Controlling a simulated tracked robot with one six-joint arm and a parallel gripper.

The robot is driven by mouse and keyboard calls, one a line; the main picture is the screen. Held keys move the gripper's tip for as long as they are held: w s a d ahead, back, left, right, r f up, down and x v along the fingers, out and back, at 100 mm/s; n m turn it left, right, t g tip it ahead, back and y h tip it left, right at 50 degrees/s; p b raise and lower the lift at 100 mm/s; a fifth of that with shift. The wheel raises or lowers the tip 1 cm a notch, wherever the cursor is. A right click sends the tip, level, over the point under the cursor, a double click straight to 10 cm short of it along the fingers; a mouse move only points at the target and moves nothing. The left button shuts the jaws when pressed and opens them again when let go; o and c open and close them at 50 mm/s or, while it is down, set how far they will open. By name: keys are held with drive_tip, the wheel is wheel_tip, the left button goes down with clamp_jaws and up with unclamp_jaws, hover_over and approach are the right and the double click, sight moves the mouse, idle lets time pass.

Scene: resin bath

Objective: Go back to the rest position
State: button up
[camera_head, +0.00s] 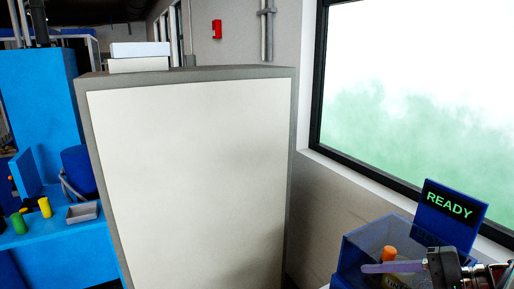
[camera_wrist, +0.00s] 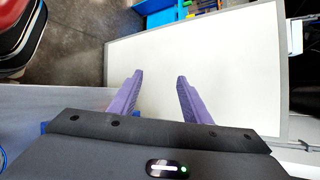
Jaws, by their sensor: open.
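My gripper (camera_head: 378,267) shows at the lower right of the head view, its purple fingers pointing left. In the wrist view the two purple fingers of my gripper (camera_wrist: 160,76) stand apart with nothing between them. In the head view the fingers overlap a blue see-through box (camera_head: 360,252) in the picture. An orange-capped bottle (camera_head: 389,254) shows at that box, partly hidden behind the fingers. I cannot tell how far the fingers are from the box or the bottle. Behind the box stands a blue display (camera_head: 450,208) reading READY.
A large grey-framed cabinet (camera_head: 190,170) with a white front fills the middle. A blue bench (camera_head: 60,255) at left holds a yellow cylinder (camera_head: 45,207), a green cylinder (camera_head: 19,223) and a small grey tray (camera_head: 83,212). A window (camera_head: 420,90) is at right.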

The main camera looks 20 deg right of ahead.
drive_tip(key=a+f+n+g+h, duration=0.3)
drive_tip(key=a+n+h, duration=0.6)
drive_tip(key=a, duration=1)
drive_tip(key=shift+s+a+f+n, duration=0.2)
drive_tip(key=shift+f+n, duration=0.1)
drive_tip(key=shift+n, duration=2.1)
drive_tip(key=shift+c, duration=0.6)
drive_tip(key=shift+c, duration=0.8)
drive_tip(key=shift+d, duration=0.15)
drive_tip(key=shift+c, duration=0.2)
